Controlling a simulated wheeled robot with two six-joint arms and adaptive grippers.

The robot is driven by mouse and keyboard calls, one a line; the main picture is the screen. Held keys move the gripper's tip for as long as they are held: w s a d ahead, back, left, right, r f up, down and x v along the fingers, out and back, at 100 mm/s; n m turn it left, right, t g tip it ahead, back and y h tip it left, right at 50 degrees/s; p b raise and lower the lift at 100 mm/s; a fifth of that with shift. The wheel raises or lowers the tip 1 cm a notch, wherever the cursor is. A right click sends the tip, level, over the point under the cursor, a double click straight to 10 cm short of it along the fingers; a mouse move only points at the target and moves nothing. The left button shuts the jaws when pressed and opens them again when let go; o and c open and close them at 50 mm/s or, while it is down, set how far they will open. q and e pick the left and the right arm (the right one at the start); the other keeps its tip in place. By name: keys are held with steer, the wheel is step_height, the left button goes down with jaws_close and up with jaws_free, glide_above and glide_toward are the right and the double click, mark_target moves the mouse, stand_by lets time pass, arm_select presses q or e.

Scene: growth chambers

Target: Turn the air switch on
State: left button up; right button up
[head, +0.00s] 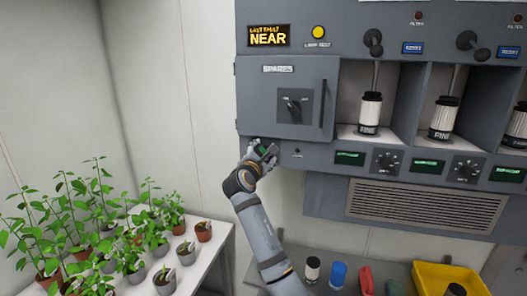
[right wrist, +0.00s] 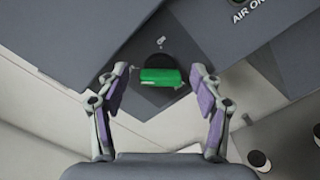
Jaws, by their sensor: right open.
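The air switch (right wrist: 163,77) is a green bar handle on a round black knob, set in a dark square plate on the grey cabinet. In the right wrist view it lies between the two fingers of my right gripper (right wrist: 160,84), which is open around it; I cannot tell whether a finger touches it. In the head view, my right gripper (head: 259,152) is at the cabinet's lower left corner and partly hides the switch. An "AIR ON" label (right wrist: 250,11) sits to the upper right of the switch, by a small dark lamp (head: 297,151). My left gripper is not in view.
Above is the "SPARES" door (head: 270,85) with a dark knob and bar handle. Filter bays with white canisters (head: 371,110) are to the right. Potted plants (head: 125,240) stand on a white table at left. A yellow bin (head: 450,275) stands at lower right.

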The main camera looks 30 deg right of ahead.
steer(key=c, duration=1.1)
steer(key=shift+c, duration=0.2)
steer(key=m+b, duration=0.2)
steer(key=m, duration=0.1)
steer(key=shift+f+b, duration=0.25)
steer(key=shift+b, duration=0.1)
steer(key=shift+f+m+b, duration=0.15)
steer(key=shift+m+b, duration=2.75)
steer(key=shift+m, duration=0.8)
steer(key=shift+f+m+b, duration=0.1)
steer(key=shift+m+b, duration=2.8)
steer(key=shift+m, duration=0.8)
